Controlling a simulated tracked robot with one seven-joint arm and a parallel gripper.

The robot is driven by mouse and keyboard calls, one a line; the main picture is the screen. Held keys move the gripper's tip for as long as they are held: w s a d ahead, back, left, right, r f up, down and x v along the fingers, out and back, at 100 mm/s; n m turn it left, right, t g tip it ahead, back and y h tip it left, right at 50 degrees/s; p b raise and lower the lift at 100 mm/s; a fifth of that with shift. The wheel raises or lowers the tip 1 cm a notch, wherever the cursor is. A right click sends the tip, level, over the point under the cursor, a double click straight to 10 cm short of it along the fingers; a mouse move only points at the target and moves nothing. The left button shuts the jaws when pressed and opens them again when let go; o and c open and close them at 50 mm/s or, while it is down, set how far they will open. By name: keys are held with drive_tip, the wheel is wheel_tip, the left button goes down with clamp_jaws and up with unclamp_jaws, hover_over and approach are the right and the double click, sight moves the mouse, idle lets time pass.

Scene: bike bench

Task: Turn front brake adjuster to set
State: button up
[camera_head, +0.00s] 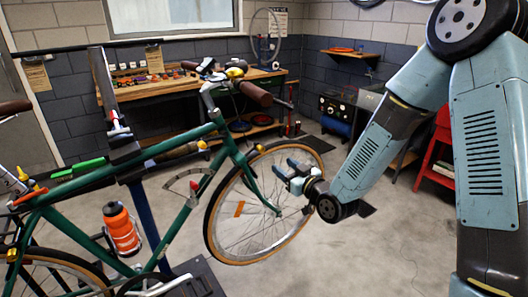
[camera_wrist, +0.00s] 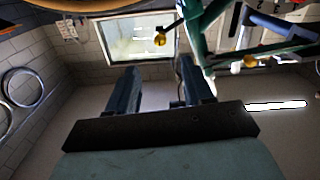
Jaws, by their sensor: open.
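A green bicycle (camera_head: 228,138) is held in a work stand, its front wheel (camera_head: 213,224) on the right. A small yellow knob (camera_head: 260,147) shows near the top of that wheel, and another yellow part (camera_head: 235,72) is at the handlebar. I cannot tell for sure which is the front brake adjuster. My gripper (camera_head: 284,170) is open and empty, beside the wheel's right part and below the knob. In the wrist view my open gripper (camera_wrist: 157,78) points toward the window, with a yellow knob (camera_wrist: 160,40) ahead of the fingers. No contact with it shows.
A wooden workbench (camera_head: 170,92) with small parts stands behind. A red cart (camera_head: 440,150) is at the right, partly behind my arm. An orange bottle (camera_head: 121,228) sits on the frame. The floor (camera_head: 345,245) right of the wheel is mostly clear.

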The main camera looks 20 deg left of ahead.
sight(263, 151)
drive_tip(key=x, duration=1.3)
drive_tip(key=shift+w+a, duration=0.1)
drive_tip(key=shift+a, duration=0.1)
drive_tip(key=shift+c, duration=0.5)
clamp_jaws()
